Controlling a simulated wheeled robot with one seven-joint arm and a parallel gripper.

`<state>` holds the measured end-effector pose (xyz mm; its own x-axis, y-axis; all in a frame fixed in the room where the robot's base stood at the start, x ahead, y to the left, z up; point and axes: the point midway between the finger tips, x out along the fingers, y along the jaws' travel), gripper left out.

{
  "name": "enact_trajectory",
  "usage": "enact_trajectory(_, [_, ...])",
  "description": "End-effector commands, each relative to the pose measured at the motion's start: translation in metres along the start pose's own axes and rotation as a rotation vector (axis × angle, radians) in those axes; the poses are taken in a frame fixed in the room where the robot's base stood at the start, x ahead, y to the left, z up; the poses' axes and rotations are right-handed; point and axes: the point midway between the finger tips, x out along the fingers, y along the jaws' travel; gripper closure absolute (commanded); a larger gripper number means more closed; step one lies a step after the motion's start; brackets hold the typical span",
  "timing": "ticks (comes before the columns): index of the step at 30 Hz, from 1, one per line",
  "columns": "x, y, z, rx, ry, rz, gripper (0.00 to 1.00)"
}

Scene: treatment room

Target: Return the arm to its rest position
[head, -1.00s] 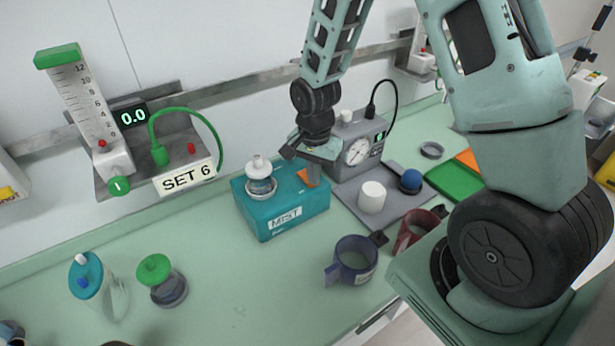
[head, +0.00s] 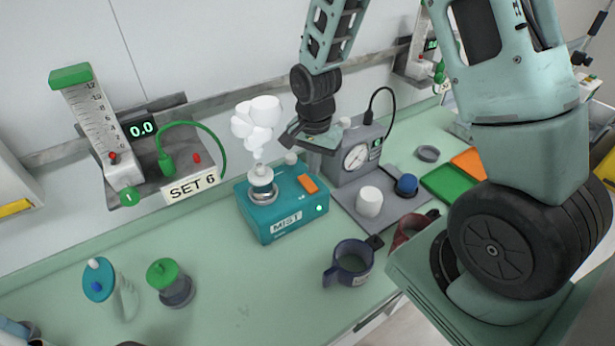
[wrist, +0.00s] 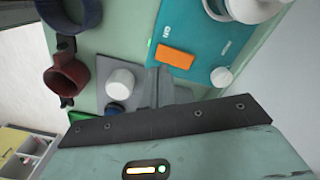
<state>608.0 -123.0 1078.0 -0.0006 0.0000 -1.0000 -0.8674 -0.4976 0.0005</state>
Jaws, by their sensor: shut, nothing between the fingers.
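My gripper (head: 309,146) is shut and empty, raised above the back right of the teal MIST box (head: 291,229) in the head view. In the wrist view its fingers (wrist: 158,88) reach toward the counter beside the box. The box has an orange switch (head: 307,183), a lit green light (head: 319,208) and a white-topped cup (head: 261,182) with white puffs of mist (head: 257,122) above it. The wrist view also shows the orange switch (wrist: 176,58). My gripper appears apart from the box.
A grey gauge unit (head: 357,154) stands just right of my gripper. A white cylinder (head: 369,201) and a blue ball (head: 407,184) are on its grey base. Blue (head: 350,262) and red (head: 407,229) mugs stand in front. The wall flowmeter (head: 92,115) reads 0.0.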

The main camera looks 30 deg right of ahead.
Motion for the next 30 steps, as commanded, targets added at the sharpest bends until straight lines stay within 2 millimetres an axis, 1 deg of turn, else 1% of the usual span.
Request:
enact_trajectory(1, [-0.008, 0.000, 0.000, 0.000, 0.000, 0.000, 1.00])
enact_trajectory(5, [-0.015, 0.000, 0.000, 0.001, 0.000, -0.001, 1.00])
enact_trajectory(23, [-0.014, 0.000, 0.000, 0.001, 0.000, 0.000, 1.00])
enact_trajectory(26, [-0.018, -0.006, 0.022, -0.108, -0.006, -0.013, 1.00])
enact_trajectory(29, [-0.029, -0.009, 0.066, -0.331, -0.019, -0.032, 1.00])
enact_trajectory(30, [-0.035, -0.009, 0.088, -0.448, -0.023, -0.040, 1.00])
